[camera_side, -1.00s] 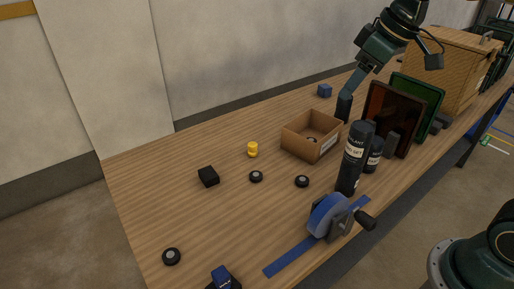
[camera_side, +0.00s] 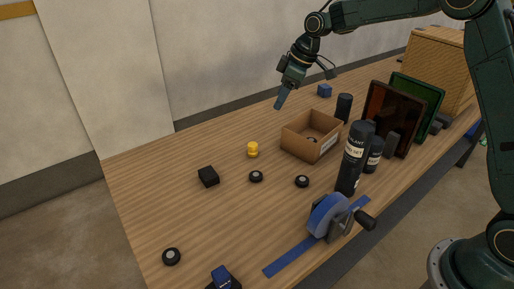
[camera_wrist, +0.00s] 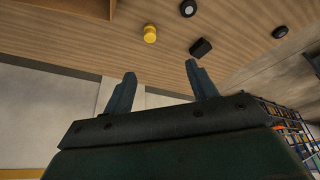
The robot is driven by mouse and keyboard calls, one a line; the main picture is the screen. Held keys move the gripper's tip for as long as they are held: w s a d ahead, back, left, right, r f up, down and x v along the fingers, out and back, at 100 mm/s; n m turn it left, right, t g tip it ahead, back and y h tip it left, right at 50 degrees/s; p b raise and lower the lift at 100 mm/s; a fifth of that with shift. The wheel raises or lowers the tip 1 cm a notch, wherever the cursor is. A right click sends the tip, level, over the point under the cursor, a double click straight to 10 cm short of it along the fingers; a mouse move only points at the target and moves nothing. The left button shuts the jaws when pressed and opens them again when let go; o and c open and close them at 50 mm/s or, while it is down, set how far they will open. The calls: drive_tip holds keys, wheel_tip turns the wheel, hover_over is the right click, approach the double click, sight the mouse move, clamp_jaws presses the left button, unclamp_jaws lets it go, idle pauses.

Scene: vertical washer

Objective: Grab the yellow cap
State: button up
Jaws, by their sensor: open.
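The yellow cap (camera_side: 253,149) stands on the wooden table, left of the cardboard box. It also shows in the wrist view (camera_wrist: 150,33), above and between the two fingers. My gripper (camera_side: 280,101) is in the air above the back of the table, up and to the right of the cap in the side view. In the wrist view my gripper (camera_wrist: 158,75) has its two fingers spread apart with nothing between them. The fingers are clear of the cap.
A cardboard box (camera_side: 297,143) with a washer inside stands right of the cap. A black block (camera_side: 208,177) and washers (camera_side: 256,176) lie near the cap. Black bottles (camera_side: 352,160), a tape dispenser (camera_side: 327,217) and dark panels stand to the right. The table left of the cap is clear.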

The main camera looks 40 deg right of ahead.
drive_tip(key=n, duration=0.2)
approach(254, 144)
drive_tip(key=shift+g+y, duration=0.3)
drive_tip(key=shift+w+d+x, duration=0.1)
drive_tip(key=shift+x, duration=1.25)
drive_tip(key=shift+w+d+x, duration=0.1)
drive_tip(key=shift+d+x, duration=0.05)
drive_tip(key=shift+x, duration=1.2)
drive_tip(key=shift+f, duration=0.1)
drive_tip(key=shift+x, duration=2.5)
drive_tip(key=c, duration=1.1)
drive_tip(key=shift+w, duration=0.1)
wheel_tip(254, 144, up, 20)
drive_tip(key=shift+r, duration=0.1)
